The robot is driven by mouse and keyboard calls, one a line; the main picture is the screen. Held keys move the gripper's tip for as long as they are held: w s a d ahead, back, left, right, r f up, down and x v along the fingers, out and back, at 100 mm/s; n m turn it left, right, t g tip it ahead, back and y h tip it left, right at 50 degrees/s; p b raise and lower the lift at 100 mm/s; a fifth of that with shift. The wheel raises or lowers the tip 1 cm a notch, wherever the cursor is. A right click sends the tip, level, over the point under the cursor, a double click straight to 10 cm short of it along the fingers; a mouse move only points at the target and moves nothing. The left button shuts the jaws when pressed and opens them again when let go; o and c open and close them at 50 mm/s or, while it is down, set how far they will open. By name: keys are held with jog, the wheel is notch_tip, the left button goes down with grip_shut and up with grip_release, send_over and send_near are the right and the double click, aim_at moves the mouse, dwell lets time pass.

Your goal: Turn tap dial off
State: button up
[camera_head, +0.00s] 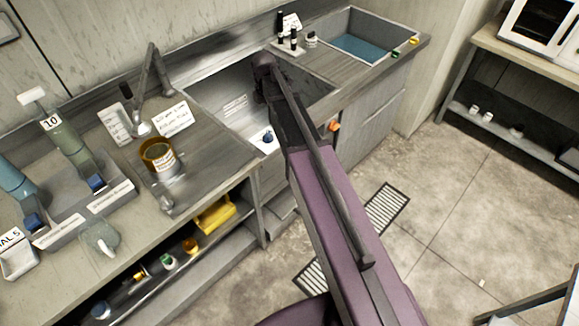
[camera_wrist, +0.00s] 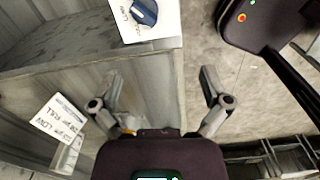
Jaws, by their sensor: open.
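A blue dial (camera_head: 267,137) sits on a white plate at the front of the steel sink (camera_head: 216,92), beside my arm. In the wrist view, a blue dial (camera_wrist: 145,12) on a white plate with black lettering shows at the top edge, partly cut off. My gripper (camera_wrist: 158,88) is open and empty, with the dial beyond its fingertips and apart from them. In the head view my arm reaches over the sink and the gripper itself cannot be made out. A grey tap (camera_head: 153,80) stands at the sink's left. The dial's exact setting cannot be read.
White lettered cards (camera_wrist: 60,118) show at the wrist view's left. An amber jar (camera_head: 158,155) and dispensers with blue knobs (camera_head: 97,183) stand on the left counter. A blue-bottomed basin (camera_head: 362,47) is at the right. The floor (camera_head: 470,200) right of my arm is mostly clear.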

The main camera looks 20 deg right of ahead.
jog(key=s+f+m+b, duration=0.1)
jog(key=s+m, duration=1)
jog(key=s+d+f+m+b, duration=0.1)
jog(key=s+f+m+b, duration=0.1)
jog(key=s+m, duration=0.9)
jog(key=shift+s+f, duration=0.25)
jog(key=shift+s, duration=0.05)
dwell(0.7)
jog(key=shift+d, duration=0.1)
